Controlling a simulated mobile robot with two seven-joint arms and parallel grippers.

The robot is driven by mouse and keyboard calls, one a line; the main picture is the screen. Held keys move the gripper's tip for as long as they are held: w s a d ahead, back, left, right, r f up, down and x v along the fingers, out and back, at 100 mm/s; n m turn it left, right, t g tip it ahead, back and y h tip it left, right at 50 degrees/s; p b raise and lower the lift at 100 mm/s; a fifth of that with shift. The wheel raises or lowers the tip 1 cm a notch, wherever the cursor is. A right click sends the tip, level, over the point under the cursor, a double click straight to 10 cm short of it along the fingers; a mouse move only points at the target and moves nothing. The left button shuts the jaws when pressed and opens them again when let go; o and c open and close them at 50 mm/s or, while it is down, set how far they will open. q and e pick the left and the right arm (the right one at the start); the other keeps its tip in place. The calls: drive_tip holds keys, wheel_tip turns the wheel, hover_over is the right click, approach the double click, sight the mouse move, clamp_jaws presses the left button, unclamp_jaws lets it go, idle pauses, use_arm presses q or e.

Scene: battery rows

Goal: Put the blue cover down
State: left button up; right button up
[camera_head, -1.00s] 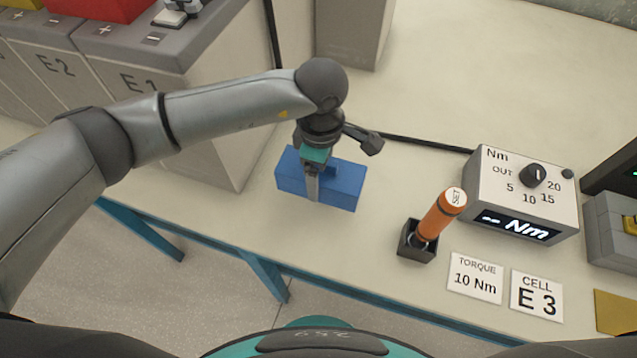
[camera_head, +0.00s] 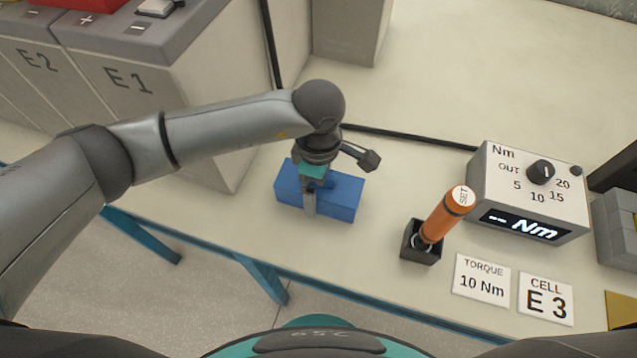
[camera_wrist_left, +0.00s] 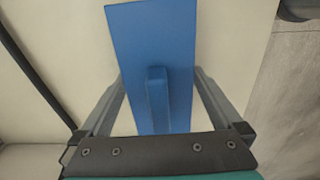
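The blue cover (camera_head: 345,198) is a long box with a raised ridge on top. My left gripper (camera_head: 310,200) comes down over its middle, with one finger against its near side. The cover looks roughly level over the pale bench top. I cannot tell whether its underside touches the bench. My right gripper is not in view.
The bench top (camera_head: 440,95) is clear behind the cover. An orange tool (camera_head: 446,217) stands in a dark holder (camera_head: 421,244) to the right, beside a torque meter (camera_head: 530,190) and label cards (camera_head: 482,279). Grey battery blocks (camera_head: 205,120) stand at left. The bench's front edge is close.

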use_arm(q)
wheel_tip(320, 180, up, 12)
drive_tip(key=p, duration=0.7)
drive_tip(key=shift+r+p, duration=0.15)
drive_tip(key=shift+p, duration=0.2)
